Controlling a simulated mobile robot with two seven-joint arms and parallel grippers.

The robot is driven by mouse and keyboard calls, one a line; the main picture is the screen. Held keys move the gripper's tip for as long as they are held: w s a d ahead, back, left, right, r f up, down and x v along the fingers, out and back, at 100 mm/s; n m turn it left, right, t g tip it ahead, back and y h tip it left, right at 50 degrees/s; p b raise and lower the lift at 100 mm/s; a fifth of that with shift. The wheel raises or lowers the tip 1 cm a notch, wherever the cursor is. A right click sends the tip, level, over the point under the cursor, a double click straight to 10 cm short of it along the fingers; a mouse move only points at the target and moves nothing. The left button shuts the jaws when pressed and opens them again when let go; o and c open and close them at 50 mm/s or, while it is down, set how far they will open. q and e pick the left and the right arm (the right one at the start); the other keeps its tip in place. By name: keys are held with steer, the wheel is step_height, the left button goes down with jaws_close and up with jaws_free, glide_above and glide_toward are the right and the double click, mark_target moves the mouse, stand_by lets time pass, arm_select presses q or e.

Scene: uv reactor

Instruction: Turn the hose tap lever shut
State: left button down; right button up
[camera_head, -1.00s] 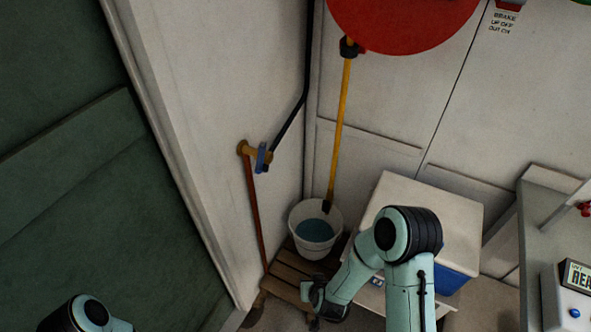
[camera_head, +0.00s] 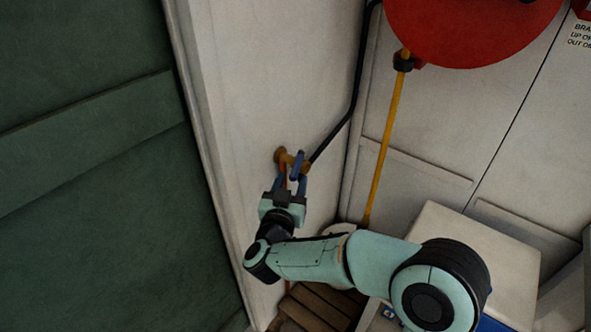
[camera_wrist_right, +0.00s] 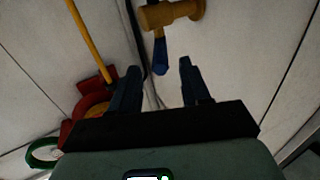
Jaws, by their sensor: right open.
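The hose tap (camera_head: 283,157) has a brass-coloured body on the white wall, with a blue lever (camera_head: 298,166) hanging down from it. In the right wrist view the tap (camera_wrist_right: 172,14) is at the top, and its lever (camera_wrist_right: 160,52) points down towards the gap between my fingers. My right gripper (camera_head: 289,180) is open just below the tap, its fingers pointing up at it. In the right wrist view, the gripper (camera_wrist_right: 158,68) has the lever's lower end between its fingertips; I cannot tell whether they touch. My left gripper is out of view.
A black hose (camera_head: 351,108) runs from the tap up the corner. A yellow pole-like hose (camera_head: 385,145) hangs below a red disc (camera_head: 470,25). A white box (camera_head: 465,240), wooden slats (camera_head: 318,306) and a mostly hidden bucket (camera_head: 340,228) lie below my right arm. A green panel (camera_head: 80,160) fills the left.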

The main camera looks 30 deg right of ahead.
mark_target(299, 160)
steer(key=x, duration=0.5)
steer(key=shift+w, duration=0.1)
jaws_close()
